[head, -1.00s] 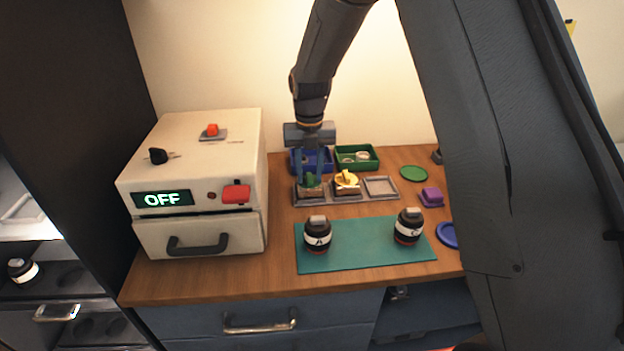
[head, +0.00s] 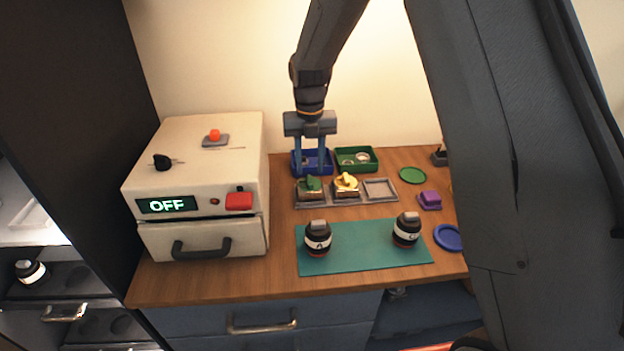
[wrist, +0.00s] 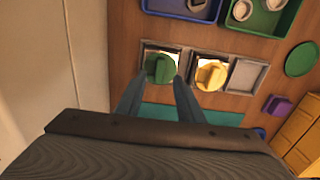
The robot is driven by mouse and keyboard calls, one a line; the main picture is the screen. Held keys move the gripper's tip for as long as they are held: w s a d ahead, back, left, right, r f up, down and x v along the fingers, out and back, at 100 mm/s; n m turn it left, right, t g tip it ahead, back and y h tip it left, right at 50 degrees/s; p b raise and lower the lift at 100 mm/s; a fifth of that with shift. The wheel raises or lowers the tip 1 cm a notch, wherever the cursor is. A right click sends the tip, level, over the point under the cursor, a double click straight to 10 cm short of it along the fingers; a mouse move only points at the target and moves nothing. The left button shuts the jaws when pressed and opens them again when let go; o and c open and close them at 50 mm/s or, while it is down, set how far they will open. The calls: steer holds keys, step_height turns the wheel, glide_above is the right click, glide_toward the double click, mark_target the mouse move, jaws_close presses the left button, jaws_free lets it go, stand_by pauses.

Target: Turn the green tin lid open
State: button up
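The green tin lid (head: 313,184) has a raised grip bar and sits on a square tin in the left place of a grey tray (head: 361,203). The lid also shows in the wrist view (wrist: 160,67), with its bar pointing up and down. My gripper (head: 314,172) is open and empty, pointing down just above and behind the lid in the head view. In the wrist view its two fingers (wrist: 156,82) stand apart, with the lid beyond their tips. I see no contact with the lid.
A yellow-lidded tin (head: 346,184) sits right beside it; the tray's right place is empty. Blue (head: 322,170) and green (head: 357,157) bins stand behind. Two dark jars stand on a teal mat (head: 361,258) in front. A white oven box (head: 195,150) reading OFF stands left.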

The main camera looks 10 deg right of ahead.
mark_target(310, 179)
steer(key=shift+r+p, duration=0.45)
steer(key=shift+r, duration=0.6)
step_height(310, 179, up, 6)
steer(key=p, duration=0.3)
stand_by(0.5)
